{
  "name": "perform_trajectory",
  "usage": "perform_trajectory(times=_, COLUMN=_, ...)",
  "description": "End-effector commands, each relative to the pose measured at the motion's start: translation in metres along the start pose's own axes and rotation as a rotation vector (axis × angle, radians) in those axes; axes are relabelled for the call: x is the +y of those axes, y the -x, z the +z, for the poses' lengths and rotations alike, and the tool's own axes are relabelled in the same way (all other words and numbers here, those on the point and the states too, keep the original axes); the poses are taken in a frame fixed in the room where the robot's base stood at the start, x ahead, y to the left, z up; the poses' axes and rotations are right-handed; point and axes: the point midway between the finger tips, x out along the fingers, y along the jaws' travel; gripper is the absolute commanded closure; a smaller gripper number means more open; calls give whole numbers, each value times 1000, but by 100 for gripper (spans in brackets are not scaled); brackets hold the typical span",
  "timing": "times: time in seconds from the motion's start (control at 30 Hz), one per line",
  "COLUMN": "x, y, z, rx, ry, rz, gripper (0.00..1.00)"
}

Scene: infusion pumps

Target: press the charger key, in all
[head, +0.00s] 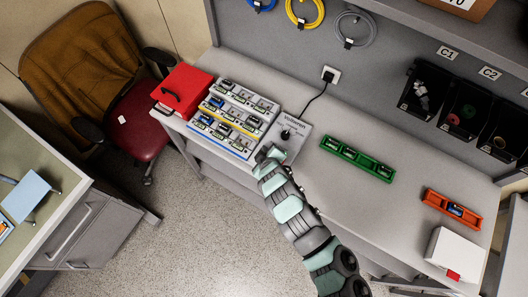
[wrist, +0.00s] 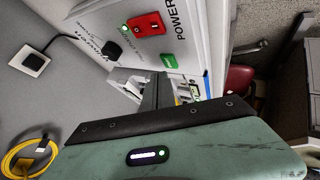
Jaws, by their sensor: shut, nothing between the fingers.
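In the wrist view the panel (wrist: 117,14) carries a red switch (wrist: 147,24), a small green key (wrist: 168,61), a small green light (wrist: 124,28) and the word POWER. My gripper (head: 268,153) is at the panel's front left edge. In the wrist view my shut, empty gripper (wrist: 157,80) has its fingertips just below the green key; I cannot tell whether they touch it. The fingers hide part of the panel edge.
The rack (head: 233,107) holds several small units left of the panel, beside a red box (head: 184,90). A green tray (head: 357,159) lies right; bench between is clear.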

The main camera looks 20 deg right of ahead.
Motion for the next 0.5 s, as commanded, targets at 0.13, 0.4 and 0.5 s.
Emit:
perform_trajectory(times=0.13, x=0, y=0, z=0, rx=0, ry=0, rz=0, gripper=100)
perform_trajectory(times=0.4, x=9, y=11, z=-8, rx=1, ry=0, rz=1, gripper=100)
perform_trajectory(times=0.5, x=14, y=19, z=-14, rx=1, ry=0, rz=1, gripper=100)
